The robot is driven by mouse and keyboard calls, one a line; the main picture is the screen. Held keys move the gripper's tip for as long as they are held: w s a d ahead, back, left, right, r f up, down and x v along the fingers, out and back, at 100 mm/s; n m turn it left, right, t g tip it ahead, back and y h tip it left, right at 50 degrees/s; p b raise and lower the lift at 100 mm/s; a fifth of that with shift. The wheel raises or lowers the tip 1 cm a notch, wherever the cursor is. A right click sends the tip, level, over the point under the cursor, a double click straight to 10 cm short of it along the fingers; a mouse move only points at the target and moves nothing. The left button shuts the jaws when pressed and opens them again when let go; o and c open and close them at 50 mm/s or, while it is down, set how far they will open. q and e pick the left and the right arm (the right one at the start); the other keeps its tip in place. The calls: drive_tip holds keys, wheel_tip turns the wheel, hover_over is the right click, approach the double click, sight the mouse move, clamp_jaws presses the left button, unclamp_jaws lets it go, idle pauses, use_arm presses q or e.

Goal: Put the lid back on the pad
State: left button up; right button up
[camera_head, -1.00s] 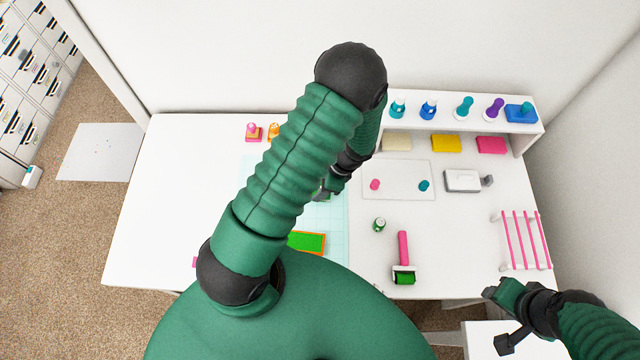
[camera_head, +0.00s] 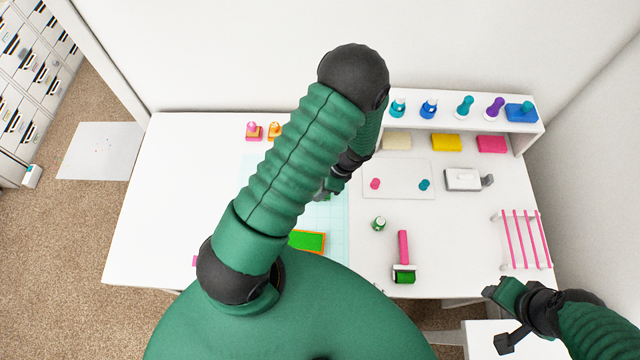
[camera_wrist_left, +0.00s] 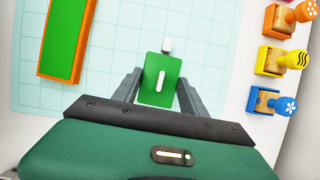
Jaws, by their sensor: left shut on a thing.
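The pad is an orange-rimmed tray with a green face (camera_wrist_left: 62,40). It lies on the pale gridded mat at the upper left of the left wrist view, and part of it shows in the head view (camera_head: 308,242). My left gripper (camera_wrist_left: 158,88) is shut on a green rectangular piece with a short white bar on top (camera_wrist_left: 160,70), which looks like the lid. This piece is right of the pad and apart from it. In the head view my left arm hides most of this gripper (camera_head: 330,188). My right gripper (camera_head: 498,318) is open and empty at the lower right.
Several stamps (camera_wrist_left: 275,60) stand along the right of the wrist view.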

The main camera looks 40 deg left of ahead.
idle(0.3)
use_arm(q)
drive_tip(key=o, duration=1.9)
wheel_tip(320, 180, up, 6)
drive_tip(key=p, duration=0.5)
drive_tip(key=shift+p, duration=0.4)
clamp_jaws()
